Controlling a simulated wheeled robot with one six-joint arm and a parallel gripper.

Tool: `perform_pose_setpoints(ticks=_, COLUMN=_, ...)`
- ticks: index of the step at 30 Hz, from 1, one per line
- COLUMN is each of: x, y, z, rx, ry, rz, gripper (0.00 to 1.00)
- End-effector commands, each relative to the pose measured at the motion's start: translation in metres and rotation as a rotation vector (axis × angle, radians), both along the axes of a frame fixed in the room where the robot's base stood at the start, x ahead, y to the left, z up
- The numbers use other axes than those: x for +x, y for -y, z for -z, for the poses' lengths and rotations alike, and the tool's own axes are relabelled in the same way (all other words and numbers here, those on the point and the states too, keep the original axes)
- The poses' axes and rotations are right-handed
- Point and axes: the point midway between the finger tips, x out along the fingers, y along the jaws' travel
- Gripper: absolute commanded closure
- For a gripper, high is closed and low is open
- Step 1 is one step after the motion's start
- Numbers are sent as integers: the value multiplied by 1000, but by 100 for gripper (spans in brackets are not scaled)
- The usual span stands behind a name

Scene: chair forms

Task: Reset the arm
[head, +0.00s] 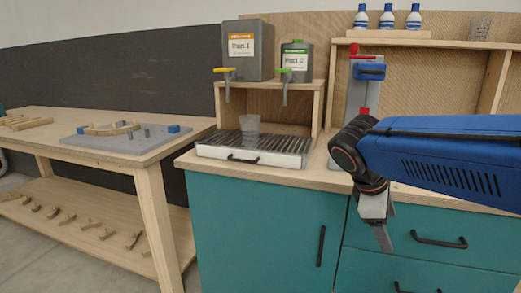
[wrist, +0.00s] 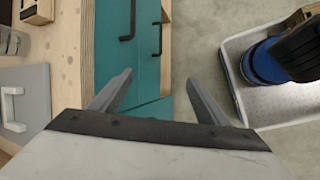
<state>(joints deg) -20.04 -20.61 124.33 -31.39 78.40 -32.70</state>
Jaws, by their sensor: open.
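My gripper (head: 384,236) hangs at the end of my blue arm at the right of the head view, pointing down in front of the teal cabinet drawers. In the wrist view its two fingers (wrist: 160,88) are spread apart with nothing between them. The teal cabinet front (wrist: 133,50) and the floor show beyond the fingers.
A clear cup (head: 250,130) stands on the slatted drip tray (head: 222,146) under two dispensers (head: 248,50). A red and blue device (head: 367,72) stands behind my arm. A wooden workbench (head: 165,150) is at left. Floor shows in front of the cabinet.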

Motion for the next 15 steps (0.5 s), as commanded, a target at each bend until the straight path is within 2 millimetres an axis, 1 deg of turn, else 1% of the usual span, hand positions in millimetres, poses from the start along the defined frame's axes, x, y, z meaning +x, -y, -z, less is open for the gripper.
perform_pose_setpoints(ticks=1, x=-14, y=6, z=8, rx=54, ry=32, rz=58, gripper=31)
perform_pose_setpoints(ticks=6, x=-55, y=10, z=37, rx=249, ry=149, rz=267, gripper=31)
perform_pose_setpoints(ticks=12, x=-94, y=5, z=68, rx=473, ry=288, rz=530, gripper=31)
perform_pose_setpoints(ticks=15, x=-109, y=1, z=81, rx=575, ry=352, rz=659, gripper=31)
